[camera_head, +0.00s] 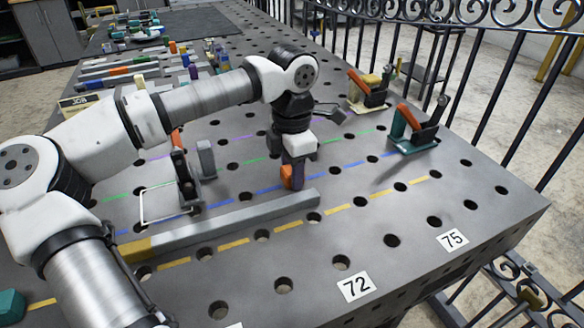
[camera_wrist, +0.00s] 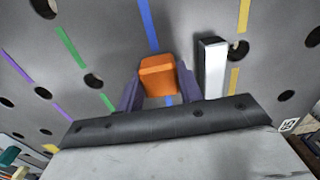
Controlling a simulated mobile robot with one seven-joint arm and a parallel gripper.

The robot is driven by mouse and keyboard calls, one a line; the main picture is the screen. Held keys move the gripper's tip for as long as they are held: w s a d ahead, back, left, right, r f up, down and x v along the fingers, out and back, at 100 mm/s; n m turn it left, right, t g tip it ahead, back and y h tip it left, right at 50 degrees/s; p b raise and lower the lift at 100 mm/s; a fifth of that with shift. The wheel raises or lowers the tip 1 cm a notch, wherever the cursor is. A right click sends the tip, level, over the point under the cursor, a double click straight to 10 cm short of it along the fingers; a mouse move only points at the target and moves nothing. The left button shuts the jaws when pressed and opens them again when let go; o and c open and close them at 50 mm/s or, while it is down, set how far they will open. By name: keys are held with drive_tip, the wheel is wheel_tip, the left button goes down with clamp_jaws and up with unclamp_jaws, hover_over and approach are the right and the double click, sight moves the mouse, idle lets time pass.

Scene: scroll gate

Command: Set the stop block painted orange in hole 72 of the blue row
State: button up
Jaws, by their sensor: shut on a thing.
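The orange stop block (camera_head: 286,177) is between the fingers of my gripper (camera_head: 292,180), which points down at the table. In the wrist view the orange block (camera_wrist: 158,77) sits between the two purple-grey fingers (camera_wrist: 160,92), over the blue dashed line (camera_wrist: 149,25). The blue row (camera_head: 355,163) runs across the table past the gripper in the head view. The label 72 (camera_head: 355,286) lies at the front edge, with its line of holes running back towards the gripper. The hole beneath the block is hidden, and I cannot tell whether the block's lower end is in it.
A long grey bar (camera_head: 235,218) with a yellow end lies just in front of the gripper. A dark clamp (camera_head: 185,180) and grey block (camera_head: 205,158) stand to the left. A teal clamp (camera_head: 413,143) stands to the right. The label 75 (camera_head: 453,240) is near the right edge.

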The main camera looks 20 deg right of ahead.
drive_tip(key=shift+f, duration=0.1)
drive_tip(key=o, duration=1.2)
drive_tip(key=shift+o, duration=0.2)
wheel_tip(320, 180, up, 14)
drive_tip(key=shift+f, duration=0.1)
